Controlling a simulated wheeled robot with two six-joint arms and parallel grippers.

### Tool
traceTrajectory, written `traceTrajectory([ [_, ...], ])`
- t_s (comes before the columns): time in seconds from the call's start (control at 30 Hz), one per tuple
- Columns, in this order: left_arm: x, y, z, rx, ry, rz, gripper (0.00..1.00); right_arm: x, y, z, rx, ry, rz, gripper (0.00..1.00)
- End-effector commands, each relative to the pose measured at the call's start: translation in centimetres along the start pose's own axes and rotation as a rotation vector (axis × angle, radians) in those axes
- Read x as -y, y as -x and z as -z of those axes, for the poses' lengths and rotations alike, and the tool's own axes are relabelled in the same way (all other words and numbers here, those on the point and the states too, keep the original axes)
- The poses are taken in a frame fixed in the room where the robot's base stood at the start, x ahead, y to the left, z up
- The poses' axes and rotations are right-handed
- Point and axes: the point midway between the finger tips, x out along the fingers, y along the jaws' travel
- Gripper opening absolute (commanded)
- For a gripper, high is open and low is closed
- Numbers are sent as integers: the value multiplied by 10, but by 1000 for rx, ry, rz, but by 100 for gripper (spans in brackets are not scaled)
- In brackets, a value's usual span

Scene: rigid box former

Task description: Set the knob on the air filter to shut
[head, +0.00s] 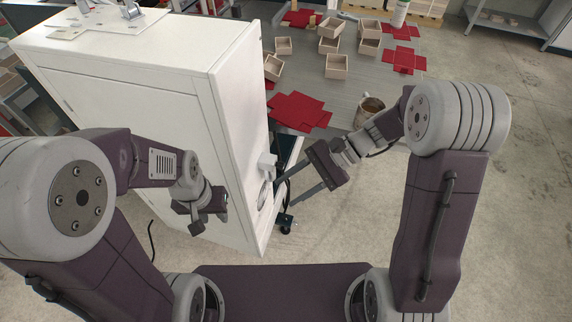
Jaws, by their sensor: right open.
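A small pale fitting (266,165), which looks like the air filter, is mounted on the right side of a tall white cabinet (150,120). A rounded grey part shows just below it. I cannot make out the knob or its setting at this size. My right gripper (291,190) is open and empty, its two long fingers pointing left toward the cabinet side, a little right of and below the fitting. I see no contact. My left gripper (202,218) hangs in front of the cabinet's front face, seen from behind; its fingers are not clear.
A grey table (345,98) behind the cabinet carries several open cardboard boxes (336,66), red flat blanks (298,110) and a round pot (370,108). A dark cable and castor (286,221) lie near the cabinet's lower right. Floor at right is clear.

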Motion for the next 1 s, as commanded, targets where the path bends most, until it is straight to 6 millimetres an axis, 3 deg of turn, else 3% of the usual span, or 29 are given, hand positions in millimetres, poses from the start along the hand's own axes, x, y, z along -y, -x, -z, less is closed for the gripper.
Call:
traceTrajectory([
  [0.1,0,7,1,0,0,0,36,52,14,31,197,-176,253,45],
  [0.2,0,13,1,0,0,0,36,76,32,79,328,-313,480,45],
  [0.27,0,15,2,0,0,0,36,74,39,112,372,-388,589,45],
  [0.33,0,18,2,0,0,0,36,61,38,147,392,-472,669,45],
  [0.4,0,20,2,0,0,0,36,40,29,169,407,-545,700,45],
  [0.53,0,22,2,0,0,0,36,13,17,184,435,-638,725,45],
  [0.67,0,22,2,0,0,0,36,9,20,188,433,-650,738,45],
  [0.77,0,24,2,0,0,0,36,14,15,186,434,-649,734,45],
  [1.0,-1,36,4,0,0,0,36,49,-18,177,433,-648,729,45],
])
